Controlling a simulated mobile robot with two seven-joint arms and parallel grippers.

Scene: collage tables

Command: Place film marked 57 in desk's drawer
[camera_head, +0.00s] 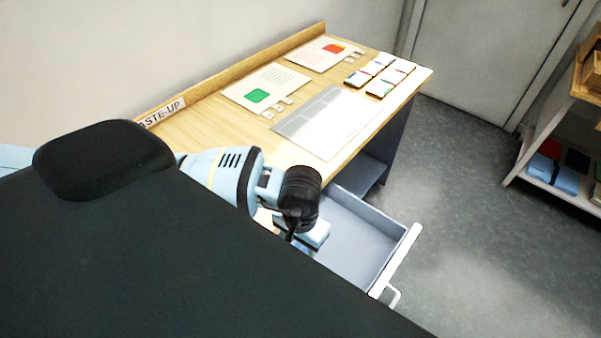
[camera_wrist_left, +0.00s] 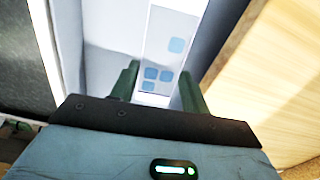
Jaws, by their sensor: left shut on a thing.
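My left gripper (camera_head: 298,232) reaches over the near part of the desk's open drawer (camera_head: 352,235). In the left wrist view its two dark green fingers (camera_wrist_left: 158,84) are shut on a flat white piece with pale blue squares (camera_wrist_left: 165,48), likely the film. A white and light blue edge of the held piece (camera_head: 318,234) shows below the gripper in the head view. No number 57 can be read on it. I cannot tell whether it touches the drawer floor. My right gripper is not in view.
The wooden desk top (camera_head: 200,128) carries layout sheets (camera_head: 265,88), a grey-white board (camera_head: 325,122) and several small cards (camera_head: 380,75). The drawer's front (camera_head: 398,258) with its handle juts over the floor. A shelf unit (camera_head: 545,180) stands right; the floor between is clear.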

